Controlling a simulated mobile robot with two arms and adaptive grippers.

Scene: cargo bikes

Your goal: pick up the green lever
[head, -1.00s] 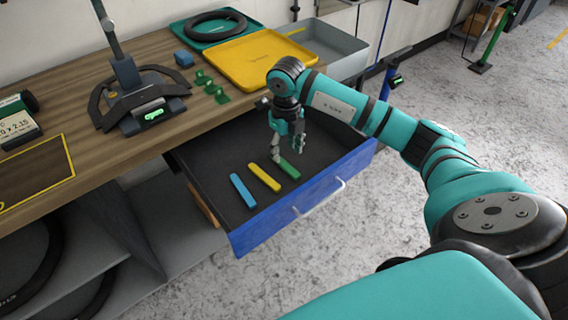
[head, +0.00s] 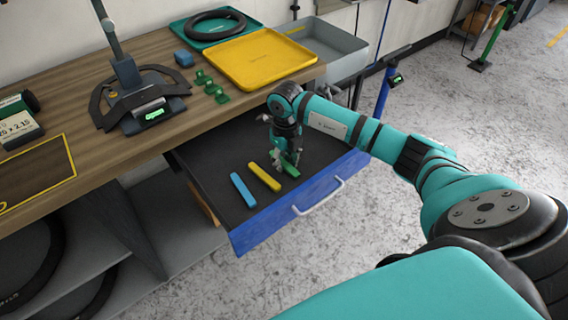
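The green lever (head: 291,170) lies in the open drawer, to the right of a yellow lever (head: 264,177) and a blue lever (head: 243,190). My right gripper (head: 287,164) is low in the drawer, right at the green lever, with its fingers on either side of it. The gripper covers part of the lever. I cannot tell whether the fingers have closed on it. The lever appears to rest on the drawer floor. My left gripper is not in view.
The drawer has a blue front (head: 300,200) with a pale handle (head: 318,197). On the wooden bench (head: 70,115) above are a yellow tray (head: 262,58), small green clips (head: 212,88) and a stand with a dark ring. A grey bin (head: 330,45) stands behind.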

